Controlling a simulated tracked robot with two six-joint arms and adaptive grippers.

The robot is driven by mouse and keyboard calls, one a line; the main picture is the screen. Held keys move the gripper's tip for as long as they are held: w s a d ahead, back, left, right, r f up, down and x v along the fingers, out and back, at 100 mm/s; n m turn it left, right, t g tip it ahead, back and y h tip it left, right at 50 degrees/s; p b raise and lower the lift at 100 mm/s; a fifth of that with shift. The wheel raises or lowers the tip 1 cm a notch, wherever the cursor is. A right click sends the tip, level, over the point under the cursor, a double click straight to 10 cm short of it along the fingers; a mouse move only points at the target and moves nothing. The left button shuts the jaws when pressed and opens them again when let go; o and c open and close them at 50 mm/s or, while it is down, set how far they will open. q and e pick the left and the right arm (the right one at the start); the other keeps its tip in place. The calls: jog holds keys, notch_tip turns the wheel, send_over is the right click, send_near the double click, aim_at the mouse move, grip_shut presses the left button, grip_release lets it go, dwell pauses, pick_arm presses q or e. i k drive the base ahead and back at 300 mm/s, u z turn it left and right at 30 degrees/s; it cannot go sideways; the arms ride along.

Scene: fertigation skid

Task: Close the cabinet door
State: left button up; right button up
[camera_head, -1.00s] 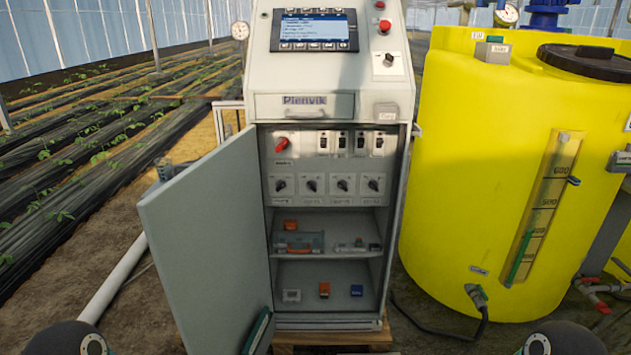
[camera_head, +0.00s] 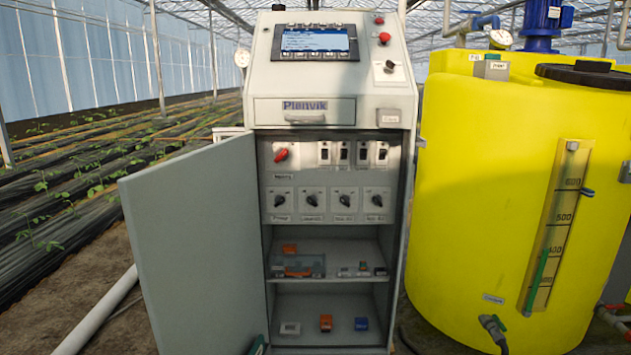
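The grey cabinet (camera_head: 259,185) stands in the middle of the head view. Its door (camera_head: 195,250) is hinged on the left side and stands wide open, swung out toward me and to the left. Inside, the upper panel (camera_head: 300,180) carries a red rotary switch, several breakers and several black knobs. Two shelves (camera_head: 335,243) below hold small parts. The bottom of the door is cut off by the picture's lower edge.
A large yellow tank (camera_head: 480,190) stands close on the cabinet's right. A white pipe (camera_head: 100,315) runs along the ground at the lower left. Planted rows (camera_head: 60,200) lie behind on the left. A drawer (camera_head: 304,110) above the opening is shut.

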aim_at(192, 219)
jog(key=z, duration=0.6)
jog(key=k, duration=1.1)
jog(key=u, duration=0.7)
jog(key=i, duration=1)
jog(key=z, duration=0.05)
